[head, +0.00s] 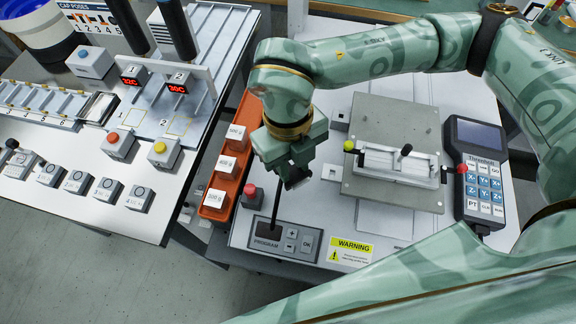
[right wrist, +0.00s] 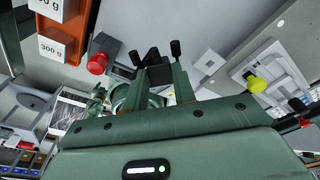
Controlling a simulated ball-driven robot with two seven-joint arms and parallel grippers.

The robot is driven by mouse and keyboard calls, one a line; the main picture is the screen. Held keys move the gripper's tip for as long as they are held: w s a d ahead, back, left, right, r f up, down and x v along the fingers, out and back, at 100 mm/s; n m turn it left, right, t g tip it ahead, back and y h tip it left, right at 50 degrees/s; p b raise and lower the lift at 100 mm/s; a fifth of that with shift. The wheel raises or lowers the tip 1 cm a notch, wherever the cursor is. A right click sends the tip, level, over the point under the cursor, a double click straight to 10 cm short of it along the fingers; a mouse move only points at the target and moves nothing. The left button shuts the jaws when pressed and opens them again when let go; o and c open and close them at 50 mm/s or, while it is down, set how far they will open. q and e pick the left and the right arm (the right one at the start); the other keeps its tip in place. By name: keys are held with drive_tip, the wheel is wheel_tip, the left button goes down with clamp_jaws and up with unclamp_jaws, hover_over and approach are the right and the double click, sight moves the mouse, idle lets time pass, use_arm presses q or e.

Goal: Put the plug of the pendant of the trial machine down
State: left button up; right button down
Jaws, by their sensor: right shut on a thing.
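The pendant (head: 480,172), a dark handset with a grey screen and blue axis keys, lies at the right end of the machine's white table in the head view. My right gripper (head: 294,181) is over the table's left part, above the program panel, pointing down. It is shut on a small dark thing, apparently the plug, mostly hidden by the fingers in the head view. In the right wrist view a dark piece (right wrist: 152,58) shows between the fingertips. A thin dark line, perhaps its cable, runs down from the gripper toward the panel. My left gripper is not in view.
The program panel (head: 285,239) and a red button (head: 250,190) are close below the gripper. An orange tray (head: 215,198) of white weights stands left. A grey plate with a clamping fixture (head: 396,163) lies right. A yellow warning label (head: 350,250) marks bare table at the front.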

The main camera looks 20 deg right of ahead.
sight(291, 172)
drive_tip(key=shift+w+d+f, duration=0.1)
drive_tip(key=shift+w+f, duration=0.45)
drive_tip(key=shift+f, duration=0.2)
drive_tip(key=shift+w+f+b, duration=0.2)
drive_tip(key=shift+f+b, duration=0.1)
drive_tip(key=shift+b, duration=0.1)
wheel_tip(291, 172, down, 3)
drive_tip(key=shift+w+r+b, duration=0.1)
drive_tip(key=shift+w+b, duration=0.05)
drive_tip(key=shift+b, duration=0.8)
drive_tip(key=shift+f, duration=0.45)
drive_tip(key=shift+w+r, duration=0.1)
drive_tip(key=shift+r, duration=0.05)
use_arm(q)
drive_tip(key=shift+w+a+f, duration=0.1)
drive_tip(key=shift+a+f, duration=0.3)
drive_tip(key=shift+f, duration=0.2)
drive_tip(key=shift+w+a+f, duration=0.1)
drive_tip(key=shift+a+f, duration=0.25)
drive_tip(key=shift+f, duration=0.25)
use_arm(e)
drive_tip(key=shift+r, duration=0.1)
drive_tip(key=shift+f, duration=0.5)
drive_tip(key=c, duration=1.1)
unclamp_jaws()
drive_tip(key=shift+c, duration=0.2)
